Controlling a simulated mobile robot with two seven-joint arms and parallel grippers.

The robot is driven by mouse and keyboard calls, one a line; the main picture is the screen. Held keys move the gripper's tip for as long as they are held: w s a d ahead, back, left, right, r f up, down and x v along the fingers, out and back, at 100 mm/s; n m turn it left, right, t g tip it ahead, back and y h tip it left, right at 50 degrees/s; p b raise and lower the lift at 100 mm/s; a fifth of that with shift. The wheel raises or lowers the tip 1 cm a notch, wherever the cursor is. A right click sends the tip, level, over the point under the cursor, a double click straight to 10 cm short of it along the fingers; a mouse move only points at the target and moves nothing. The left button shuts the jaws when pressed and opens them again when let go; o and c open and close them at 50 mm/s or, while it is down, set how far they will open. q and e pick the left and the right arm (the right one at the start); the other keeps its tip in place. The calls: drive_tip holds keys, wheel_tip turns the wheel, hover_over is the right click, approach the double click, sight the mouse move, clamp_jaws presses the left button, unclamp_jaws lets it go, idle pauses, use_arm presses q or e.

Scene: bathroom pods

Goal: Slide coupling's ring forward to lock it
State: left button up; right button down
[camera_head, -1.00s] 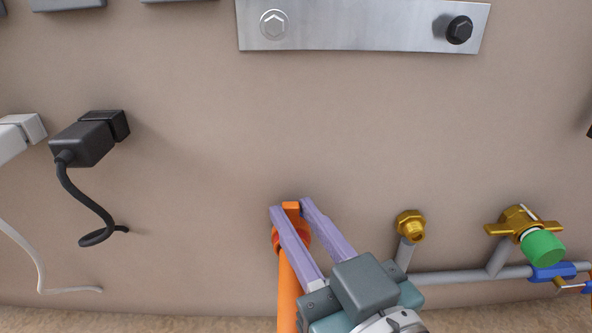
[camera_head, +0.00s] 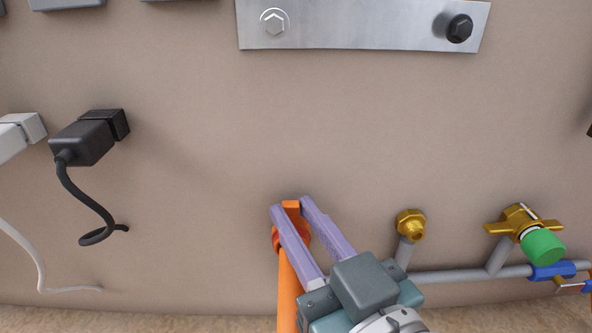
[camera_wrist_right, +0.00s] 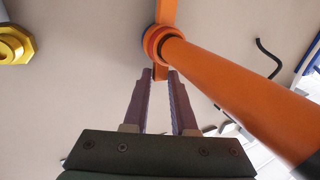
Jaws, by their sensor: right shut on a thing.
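An orange coupling stands low at the wall on an orange pipe (camera_head: 288,290). Its round ring (camera_head: 276,240) is partly covered by my fingers in the head view, and it shows as a rounded collar (camera_wrist_right: 154,42) around the pipe in the wrist view. My right gripper (camera_head: 290,208) comes up from below with its purple fingers on both sides of a small orange tab (camera_head: 291,205) at the ring. In the wrist view the fingertips close on an orange bit (camera_wrist_right: 160,74) just beside the collar. My left gripper is not in view.
To the right are a brass fitting (camera_head: 411,225), a brass valve (camera_head: 519,222) with a green cap (camera_head: 543,246), and a grey pipe (camera_head: 470,278). A black plug (camera_head: 85,142) with a cord is at left. A metal plate (camera_head: 365,25) is above. The middle wall is clear.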

drive_tip(key=shift+s+r+p, duration=0.15)
drive_tip(key=shift+s+p, duration=0.35)
drive_tip(key=shift+s, duration=0.25)
drive_tip(key=c, duration=1)
unclamp_jaws()
drive_tip(key=v, duration=1)
drive_tip(key=shift+b, duration=0.35)
drive_tip(key=shift+s, duration=0.1)
